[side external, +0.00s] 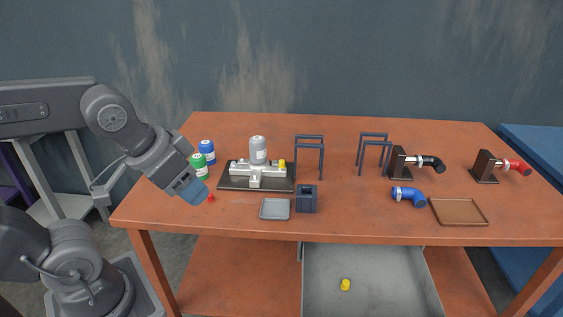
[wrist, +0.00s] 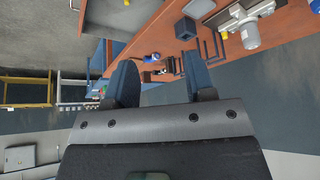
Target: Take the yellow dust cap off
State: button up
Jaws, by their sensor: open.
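A small yellow cap (side external: 282,163) sits on the right end of a pale filter head (side external: 256,171), which carries a grey canister (side external: 258,149) on a dark base plate. Another small yellow piece (side external: 345,285) lies in the open drawer below the bench. My gripper (side external: 194,191) is left of the filter head, above the bench's left part and apart from both yellow pieces. In the wrist view my gripper (wrist: 159,80) has its two blue fingers spread, with nothing between them. The grey canister (wrist: 246,33) shows there at the upper right.
Green (side external: 198,165) and blue (side external: 207,152) canisters stand behind my gripper. A small red piece (side external: 210,198) is by its tip. A grey tray (side external: 275,209), a dark box (side external: 306,199) and upright frames (side external: 309,137) stand nearby.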

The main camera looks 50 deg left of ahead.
jog(key=w+a+r+n+g, duration=0.1)
jog(key=w+r+n, duration=0.15)
jog(key=w, duration=0.35)
jog(key=w+a+r+n, duration=0.2)
jog(key=w+r, duration=0.2)
jog(key=w, duration=0.2)
jog(key=n+g, duration=0.5)
jog(key=n, duration=1.1)
send_over(282, 160)
notch_tip(282, 160, down, 17)
jog(key=shift+n, duration=0.25)
jog(key=shift+s+f, duration=0.1)
jog(key=shift+f, duration=5.75)
jog(key=shift+c, duration=0.4)
grip_shut()
